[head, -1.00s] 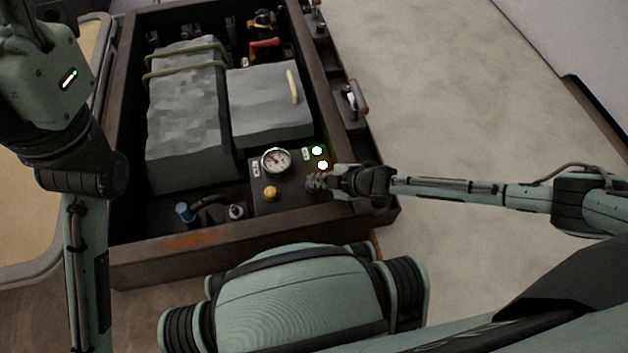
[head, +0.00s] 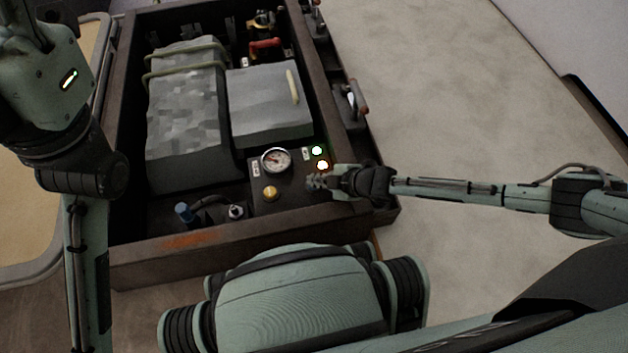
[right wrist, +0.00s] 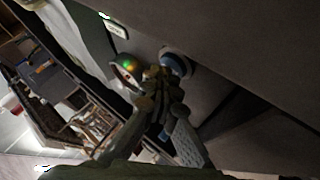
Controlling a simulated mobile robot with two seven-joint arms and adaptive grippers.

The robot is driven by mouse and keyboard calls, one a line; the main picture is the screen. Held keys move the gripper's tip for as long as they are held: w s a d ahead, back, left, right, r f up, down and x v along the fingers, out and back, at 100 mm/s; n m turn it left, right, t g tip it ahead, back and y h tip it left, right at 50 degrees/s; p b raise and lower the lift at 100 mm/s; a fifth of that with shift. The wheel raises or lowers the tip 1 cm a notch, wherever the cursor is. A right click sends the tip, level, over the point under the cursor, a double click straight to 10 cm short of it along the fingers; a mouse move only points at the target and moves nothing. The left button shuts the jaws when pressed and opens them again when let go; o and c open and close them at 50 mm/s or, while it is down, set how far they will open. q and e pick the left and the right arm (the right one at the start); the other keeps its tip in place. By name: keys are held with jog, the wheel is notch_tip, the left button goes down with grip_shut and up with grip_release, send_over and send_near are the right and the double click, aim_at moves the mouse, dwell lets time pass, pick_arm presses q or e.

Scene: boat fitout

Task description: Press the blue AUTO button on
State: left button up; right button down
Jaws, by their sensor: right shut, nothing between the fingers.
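The blue button (right wrist: 176,61) shows in the right wrist view as a round blue cap in a pale ring on the dark control panel. My right gripper (right wrist: 160,84) is shut and empty, its fingertips overlapping the button's lower left edge in that view. I cannot tell whether they touch it. In the head view the right gripper (head: 314,182) is over the panel's right side, below the lit lamps, and the button is hidden behind it. My left arm shows at the left, but its gripper is out of view.

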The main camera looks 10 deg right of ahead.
jog(key=shift+s+d+f, duration=0.15)
jog(key=shift+d+f, duration=0.05)
jog(key=shift+f, duration=0.25)
jog(key=shift+s+r+p, duration=0.15)
jog(key=shift+p, duration=0.25)
jog(key=shift+s, duration=0.1)
jog(key=shift+d+r+p, duration=0.1)
jog(key=shift+r+p, duration=0.15)
jog(key=shift+p, duration=0.1)
jog(key=r+p, duration=0.2)
jog(key=r, duration=0.1)
jog(key=r+p, duration=0.3)
jog(key=shift+w+a, duration=0.2)
